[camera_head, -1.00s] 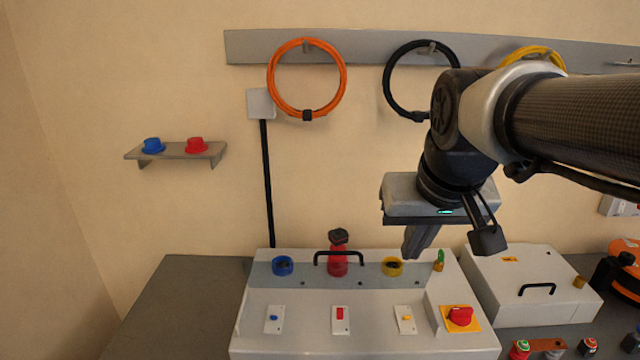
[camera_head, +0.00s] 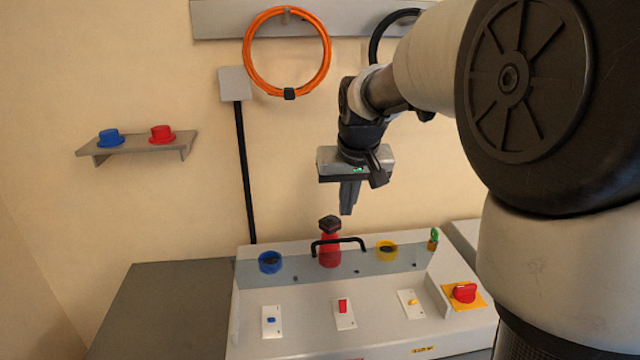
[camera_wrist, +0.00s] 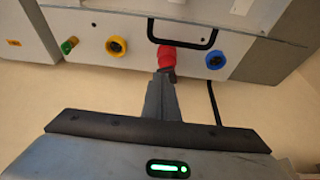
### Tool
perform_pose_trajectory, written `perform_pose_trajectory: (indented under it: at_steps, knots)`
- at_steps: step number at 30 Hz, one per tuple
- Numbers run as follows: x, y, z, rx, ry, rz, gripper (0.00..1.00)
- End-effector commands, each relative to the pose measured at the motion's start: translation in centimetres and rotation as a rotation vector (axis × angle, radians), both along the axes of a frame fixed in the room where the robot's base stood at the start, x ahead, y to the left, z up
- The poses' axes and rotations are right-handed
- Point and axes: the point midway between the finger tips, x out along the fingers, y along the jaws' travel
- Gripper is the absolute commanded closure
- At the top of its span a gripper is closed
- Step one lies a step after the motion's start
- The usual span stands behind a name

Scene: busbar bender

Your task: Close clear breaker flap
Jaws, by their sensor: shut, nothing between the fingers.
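The clear flap (camera_head: 300,268) shows as a pale bluish see-through strip along the back of the light grey panel box (camera_head: 290,340). It appears raised, and its exact tilt is hard to tell. A black handle (camera_head: 338,242) sits at its upper edge; it also shows in the wrist view (camera_wrist: 183,42). Three small breakers, blue (camera_head: 271,320), red (camera_head: 342,306) and yellow (camera_head: 412,301), lie uncovered in front of it. My gripper (camera_head: 346,212) is shut and empty, pointing down above the red plug (camera_head: 330,252) and apart from the handle. In the wrist view its fingers (camera_wrist: 162,76) overlap the red plug's end.
A blue socket (camera_head: 270,262) and a yellow socket (camera_head: 386,251) flank the red plug. An orange cable coil (camera_head: 287,52) hangs behind. The bench (camera_head: 160,305) left of the box is clear.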

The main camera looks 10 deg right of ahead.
Motion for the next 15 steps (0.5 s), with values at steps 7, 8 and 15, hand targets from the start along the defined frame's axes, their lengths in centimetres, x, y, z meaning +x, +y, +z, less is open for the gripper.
perform_pose_trajectory:
  at_steps: [7,8,15]
  knots:
    - [0.9,0.0,-4.0,0.0,-0.002,0.0,1.0]
    - [0.4,0.0,-3.9,0.0,-0.004,0.0,1.0]
    - [-2.1,0.0,-4.1,0.0,-0.002,0.0,1.0]
